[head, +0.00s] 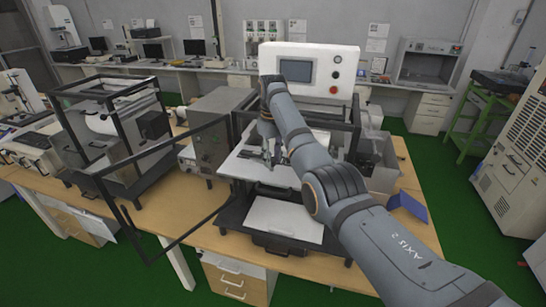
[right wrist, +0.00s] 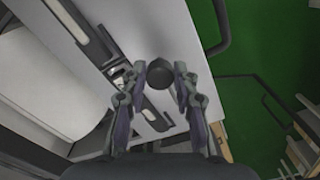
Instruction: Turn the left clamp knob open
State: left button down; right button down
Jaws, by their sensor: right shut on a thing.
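My right gripper (head: 268,151) reaches down into the open-fronted test machine, over its white plate (head: 240,168). In the right wrist view, my right gripper (right wrist: 161,72) has its two fingertips on either side of a round black clamp knob (right wrist: 159,74) and is shut on it. The knob sits by the white plate (right wrist: 145,28). A dark clamp bar with metal parts (right wrist: 96,37) lies along the plate at upper left. In the head view my wrist and fingers hide the knob, and I cannot tell its turn angle. My left gripper is not in view.
The machine's dark-framed door (head: 172,243) stands open to the left. A control panel with a screen and red button (head: 310,70) is above. A second framed machine (head: 105,120) stands left on the wooden table (head: 185,218). A grey bin (head: 378,175) stands right of the machine.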

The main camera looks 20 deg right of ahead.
jog(key=shift+n, duration=0.4)
jog(key=shift+a, duration=0.1)
jog(key=c, duration=1.2)
grip_release()
jog(key=shift+o, duration=0.9)
jog(key=shift+w+a, duration=0.1)
jog(key=shift+w, duration=0.05)
jog(key=shift+r, duration=0.25)
notch_tip(320, 180, up, 7)
jog(key=shift+f, duration=0.1)
